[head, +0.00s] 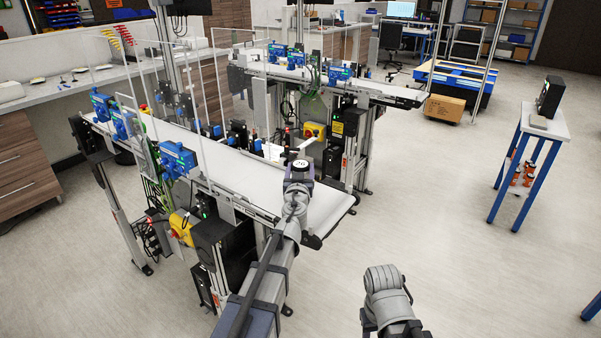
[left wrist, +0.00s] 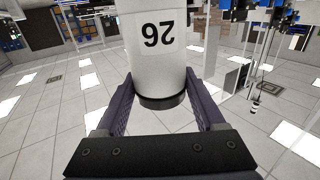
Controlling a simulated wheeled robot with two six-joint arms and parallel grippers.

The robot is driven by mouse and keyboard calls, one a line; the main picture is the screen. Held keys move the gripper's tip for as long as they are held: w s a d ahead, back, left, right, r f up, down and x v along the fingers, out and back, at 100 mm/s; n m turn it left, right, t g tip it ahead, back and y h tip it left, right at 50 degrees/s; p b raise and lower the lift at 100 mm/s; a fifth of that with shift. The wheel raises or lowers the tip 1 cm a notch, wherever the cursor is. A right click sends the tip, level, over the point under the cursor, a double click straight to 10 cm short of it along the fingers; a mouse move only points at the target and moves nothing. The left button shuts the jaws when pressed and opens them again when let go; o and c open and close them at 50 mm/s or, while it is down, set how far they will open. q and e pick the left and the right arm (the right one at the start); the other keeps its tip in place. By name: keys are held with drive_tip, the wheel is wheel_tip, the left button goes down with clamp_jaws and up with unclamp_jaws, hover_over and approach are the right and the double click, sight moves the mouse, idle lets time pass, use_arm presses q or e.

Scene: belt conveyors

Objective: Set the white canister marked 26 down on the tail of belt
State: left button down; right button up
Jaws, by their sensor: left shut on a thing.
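The white canister marked 26 (left wrist: 155,50) is between the two purple fingers of my left gripper (left wrist: 158,110) in the left wrist view. Its number reads upside down there, and the room is also inverted, with ceiling panels low in the picture. In the head view the canister's pale round top (head: 299,164) shows at my left gripper (head: 299,172), which is shut on it. They appear over the near belt (head: 328,207), close to its free right end. I cannot tell the gap below the canister. My right arm shows at the bottom, its gripper not visible.
A second belt (head: 390,91) runs behind the near one. Clear guard panels (head: 215,125) and blue sensors (head: 178,158) line the near belt farther left. A blue-legged stand (head: 543,127) is at the right. Open floor lies right of the near belt's end.

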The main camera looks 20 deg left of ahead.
use_arm(q)
drive_tip(key=shift+f, duration=0.1)
unclamp_jaws()
drive_tip(key=s+d, duration=0.2)
drive_tip(key=s, duration=0.9)
drive_tip(key=shift+s+d, duration=0.2)
drive_tip(key=shift+s, duration=0.2)
